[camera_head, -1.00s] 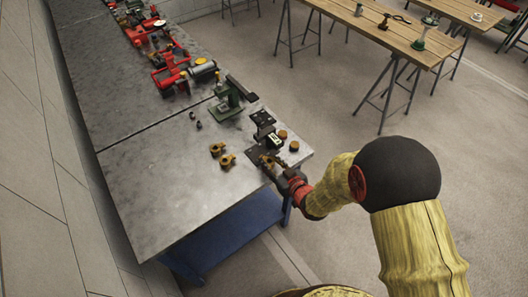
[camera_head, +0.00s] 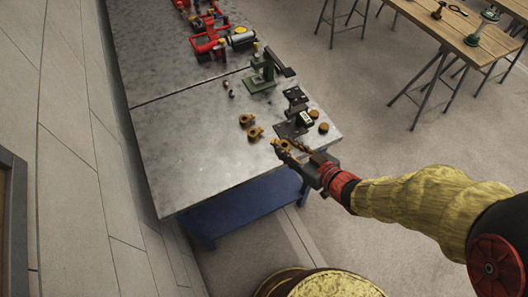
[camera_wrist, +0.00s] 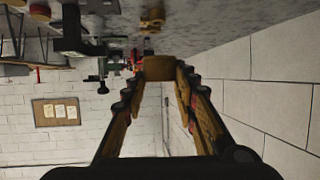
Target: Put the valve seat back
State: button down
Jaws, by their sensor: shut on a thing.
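My gripper (camera_head: 292,153) is at the near right edge of the metal workbench, shut on a small brass-coloured piece (camera_head: 282,146). This looks like the valve seat, but the fingers cover part of it. In the wrist view my gripper (camera_wrist: 158,84) has its two fingers converging on the same brass-coloured piece (camera_wrist: 158,67). A dark fixture (camera_head: 290,130) with upright plates stands on the bench just beyond the gripper. I cannot tell whether the held piece touches the bench.
Two brass fittings (camera_head: 251,127) lie left of the fixture, and two round brass pieces (camera_head: 319,121) lie right of it. A green press (camera_head: 263,75) and red tools (camera_head: 208,35) stand farther back. The bench's left front is clear. A wooden table (camera_head: 465,40) stands at upper right.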

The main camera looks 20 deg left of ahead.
jog(key=s+r+n+g, duration=0.1)
jog(key=s, duration=0.2)
jog(key=y+b, duration=0.1)
jog(key=b, duration=0.4)
send_over(264, 154)
jog(key=shift+n+g, duration=0.3)
notch_tip(264, 154, down, 11)
jog(key=shift+d+f, duration=0.1)
jog(key=shift+f, duration=0.1)
jog(key=shift+w+f, duration=0.15)
jog(key=shift+f, duration=0.15)
jog(key=shift+f+b, duration=0.7)
jog(key=shift+f, duration=0.65)
